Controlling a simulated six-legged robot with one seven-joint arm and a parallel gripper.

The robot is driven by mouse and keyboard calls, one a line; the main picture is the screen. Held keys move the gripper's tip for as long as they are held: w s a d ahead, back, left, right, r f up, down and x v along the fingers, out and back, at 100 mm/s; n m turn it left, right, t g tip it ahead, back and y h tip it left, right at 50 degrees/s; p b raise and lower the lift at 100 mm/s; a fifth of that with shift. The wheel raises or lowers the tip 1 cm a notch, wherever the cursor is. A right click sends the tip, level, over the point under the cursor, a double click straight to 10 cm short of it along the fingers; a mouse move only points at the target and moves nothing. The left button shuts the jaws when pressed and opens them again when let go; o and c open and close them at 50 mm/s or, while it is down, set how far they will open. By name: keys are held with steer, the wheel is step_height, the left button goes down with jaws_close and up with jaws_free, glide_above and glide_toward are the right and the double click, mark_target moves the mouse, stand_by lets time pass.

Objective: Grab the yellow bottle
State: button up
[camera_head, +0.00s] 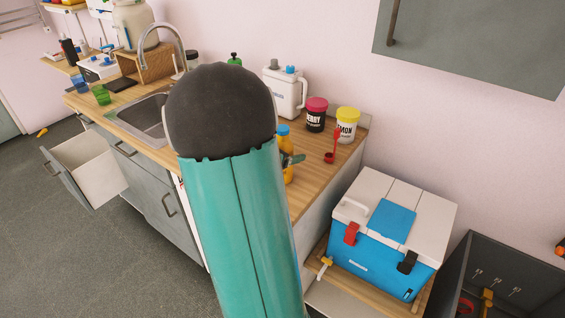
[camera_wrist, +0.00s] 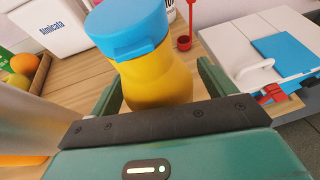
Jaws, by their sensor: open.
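The yellow bottle (camera_wrist: 155,80) with a blue cap (camera_wrist: 125,25) stands on the wooden counter. In the wrist view it sits between the two green fingers of my gripper (camera_wrist: 160,88), which is open around it. Its lower part is hidden behind the gripper's dark edge. I cannot tell whether the fingers touch it. In the head view the bottle (camera_head: 289,147) shows only partly, at the right side of my green arm. A small part of my gripper (camera_head: 293,160) shows beside it; the rest is hidden by the arm.
On the counter (camera_head: 312,183), a white jug (camera_head: 285,92), a black-and-pink tub (camera_head: 316,116), a yellow-lidded tub (camera_head: 346,125) and a red scoop (camera_head: 330,156) stand behind the bottle. A blue-and-white cooler (camera_head: 375,255) is at right. A sink (camera_head: 145,118) and an open drawer (camera_head: 90,170) are left.

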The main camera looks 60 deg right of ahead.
steer(key=shift+d+f, duration=0.1)
steer(key=shift+d, duration=0.15)
steer(key=c, duration=1.4)
